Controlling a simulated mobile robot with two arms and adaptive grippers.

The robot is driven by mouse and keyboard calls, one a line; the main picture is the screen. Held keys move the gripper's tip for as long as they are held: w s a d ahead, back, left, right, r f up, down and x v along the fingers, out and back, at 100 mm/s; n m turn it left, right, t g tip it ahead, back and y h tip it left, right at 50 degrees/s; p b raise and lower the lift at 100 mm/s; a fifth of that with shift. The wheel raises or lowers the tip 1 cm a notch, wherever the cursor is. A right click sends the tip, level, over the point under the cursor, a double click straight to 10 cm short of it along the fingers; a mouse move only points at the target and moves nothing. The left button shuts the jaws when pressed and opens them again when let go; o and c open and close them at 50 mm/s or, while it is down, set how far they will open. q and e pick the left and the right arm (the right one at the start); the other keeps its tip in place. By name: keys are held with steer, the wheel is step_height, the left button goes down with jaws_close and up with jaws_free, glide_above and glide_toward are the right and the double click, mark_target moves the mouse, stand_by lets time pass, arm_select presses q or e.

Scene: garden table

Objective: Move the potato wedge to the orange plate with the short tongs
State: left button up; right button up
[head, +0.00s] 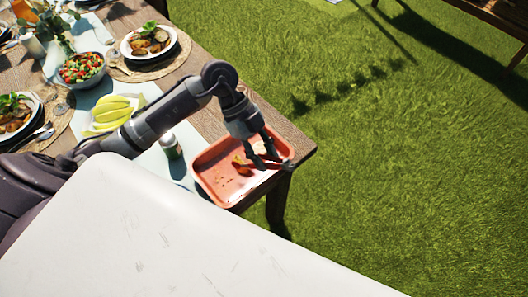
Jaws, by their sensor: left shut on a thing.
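The orange plate (217,187), a shallow tray with raised sides, sits at the near right corner of the wooden table. My left gripper (268,163) is over its right part, pointing down, and is shut on a slim thing that looks like the short tongs (281,165); fingers hide most of it. A small orange-brown piece (239,160) shows left of the fingers, over the plate. It may be the potato wedge or the tip of the tongs; I cannot tell which, nor whether it touches the plate. My right gripper is not in view.
A small jar (171,146) stands left of the plate. Yellow bananas (112,110), a salad bowl (82,68) and a white plate of food (149,41) are farther left and back. Grass (400,150) lies beyond the table's right edge (231,76).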

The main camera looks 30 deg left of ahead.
arm_select(q)
steer(key=shift+f+b, duration=0.35)
steer(key=shift+f, duration=0.6)
steer(key=shift+o, duration=0.3)
jaws_close()
step_height(320, 180, up, 12)
steer(key=p, duration=1.1)
steer(key=shift+p, duration=0.35)
